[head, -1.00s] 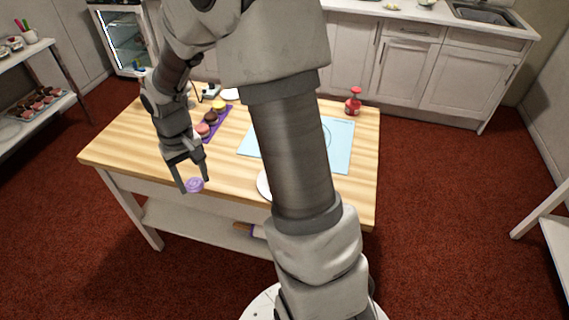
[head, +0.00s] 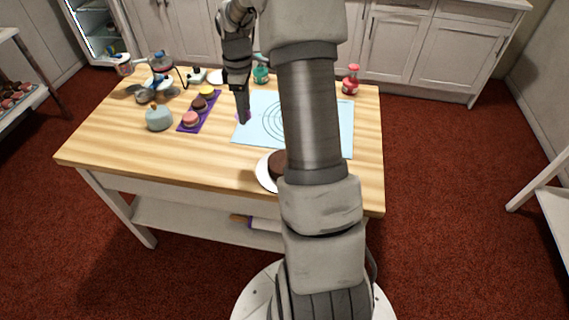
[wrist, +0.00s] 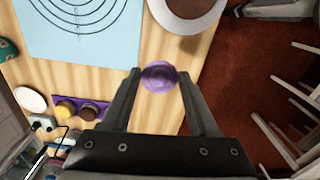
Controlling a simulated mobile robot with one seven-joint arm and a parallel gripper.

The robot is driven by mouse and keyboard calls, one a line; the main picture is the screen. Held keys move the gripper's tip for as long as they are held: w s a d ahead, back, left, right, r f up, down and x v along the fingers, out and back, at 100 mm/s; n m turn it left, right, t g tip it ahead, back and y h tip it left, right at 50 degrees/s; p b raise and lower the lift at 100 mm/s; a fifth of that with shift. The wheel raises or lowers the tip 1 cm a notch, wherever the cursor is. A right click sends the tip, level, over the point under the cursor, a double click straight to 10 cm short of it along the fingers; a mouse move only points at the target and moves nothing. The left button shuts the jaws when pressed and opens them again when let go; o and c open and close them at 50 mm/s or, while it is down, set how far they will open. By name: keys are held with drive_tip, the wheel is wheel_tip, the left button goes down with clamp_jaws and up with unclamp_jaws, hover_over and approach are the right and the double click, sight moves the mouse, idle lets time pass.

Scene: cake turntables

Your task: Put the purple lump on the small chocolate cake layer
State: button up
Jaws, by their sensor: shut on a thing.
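The purple lump (wrist: 160,76) is round and swirled, held between my fingertips. My gripper (head: 243,116) is shut on it, over the left edge of the pale blue mat in the head view. The small chocolate cake layer (head: 277,166) is dark brown and sits on a white round plate (head: 263,172) near the table's front edge. My arm hides its right part. In the wrist view the cake layer (wrist: 186,12) is at the top, right of the lump and apart from it.
The pale blue mat (head: 245,132) with printed circles lies mid-table. A purple tray (head: 187,126) with several small cakes and a grey-blue pot-like object (head: 159,118) are to its left. A red bottle (head: 351,80) stands at the back right. The table's left front is clear.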

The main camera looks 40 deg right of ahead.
drive_tip(key=shift+n, duration=0.7)
drive_tip(key=s+d+f, duration=0.1)
drive_tip(key=s+f, duration=0.1)
drive_tip(key=s, duration=0.1)
drive_tip(key=s+d+f, duration=0.2)
drive_tip(key=s, duration=0.2)
drive_tip(key=s+d+f, duration=0.2)
drive_tip(key=s+f, duration=0.1)
drive_tip(key=s, duration=0.1)
drive_tip(key=shift+s+b, duration=0.1)
drive_tip(key=shift+b, duration=0.25)
drive_tip(key=shift+s+a+f, duration=0.1)
drive_tip(key=shift+s+f, duration=0.05)
drive_tip(key=shift+f, duration=2)
drive_tip(key=shift+f+b, duration=0.2)
drive_tip(key=shift+b, duration=0.15)
drive_tip(key=o, duration=1.3)
